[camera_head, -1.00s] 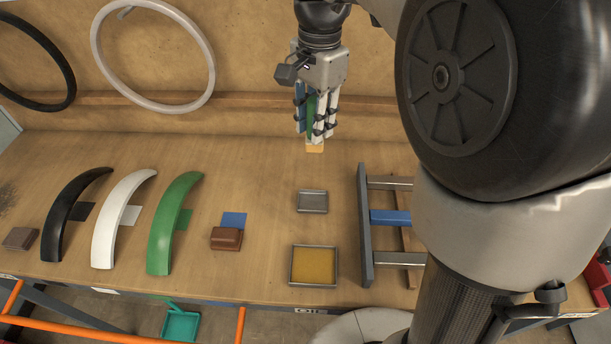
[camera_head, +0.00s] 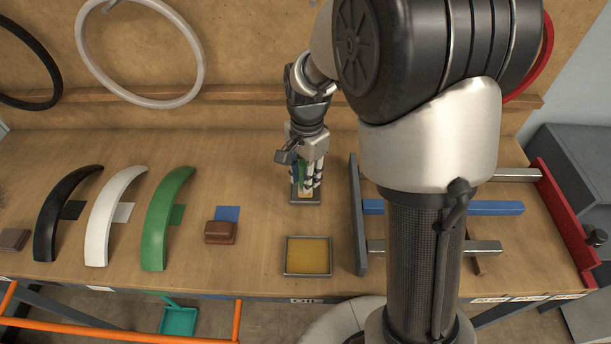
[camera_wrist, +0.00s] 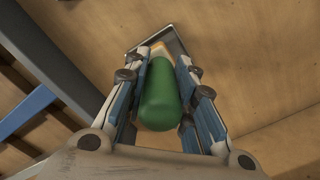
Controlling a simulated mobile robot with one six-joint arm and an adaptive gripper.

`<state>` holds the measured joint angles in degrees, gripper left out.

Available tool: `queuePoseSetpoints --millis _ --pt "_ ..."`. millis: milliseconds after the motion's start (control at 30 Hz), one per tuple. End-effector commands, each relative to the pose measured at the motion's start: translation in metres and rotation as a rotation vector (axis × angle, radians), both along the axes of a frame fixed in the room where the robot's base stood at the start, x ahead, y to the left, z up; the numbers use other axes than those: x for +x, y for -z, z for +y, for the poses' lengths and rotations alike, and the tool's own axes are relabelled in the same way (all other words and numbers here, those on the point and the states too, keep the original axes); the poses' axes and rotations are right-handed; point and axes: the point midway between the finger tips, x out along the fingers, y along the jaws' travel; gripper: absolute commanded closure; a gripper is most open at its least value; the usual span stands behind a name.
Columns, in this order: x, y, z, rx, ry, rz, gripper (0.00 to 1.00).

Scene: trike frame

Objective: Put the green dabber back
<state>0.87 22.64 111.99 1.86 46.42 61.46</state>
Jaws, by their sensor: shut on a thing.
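My gripper (camera_head: 306,182) is shut on the green dabber (camera_wrist: 160,97), whose rounded green body fills the space between the fingers in the wrist view. In the head view only a sliver of its green body and its pale tip (camera_head: 304,195) show. The dabber is upright, tip down, at a small grey metal tray (camera_head: 306,202) on the bench. The tray's rim also shows behind the dabber in the wrist view (camera_wrist: 176,43). I cannot tell whether the tip touches the tray floor.
A larger tray with a yellow-brown pad (camera_head: 308,256) lies in front. A grey, blue and red frame (camera_head: 358,215) stands close on the right. Black, white and green (camera_head: 164,220) fenders and a brown block (camera_head: 220,232) lie left. Bare bench lies between.

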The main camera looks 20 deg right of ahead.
Motion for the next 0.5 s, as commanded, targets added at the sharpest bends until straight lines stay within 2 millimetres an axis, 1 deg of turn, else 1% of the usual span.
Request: queuePoseSetpoints --millis 33,100,333,467,500 --pt "-0.0005 0.0057 0.0000 0.000 0.000 0.002 1.00" --pt "-0.0003 0.0094 0.0000 0.000 0.000 0.000 1.00" --pt "0.0001 0.0095 0.0000 0.000 0.000 -0.001 1.00" --pt "0.0001 0.0134 0.0000 0.000 0.000 -0.001 1.00" --pt "0.0000 0.0139 0.0000 0.000 0.000 -0.001 0.75"
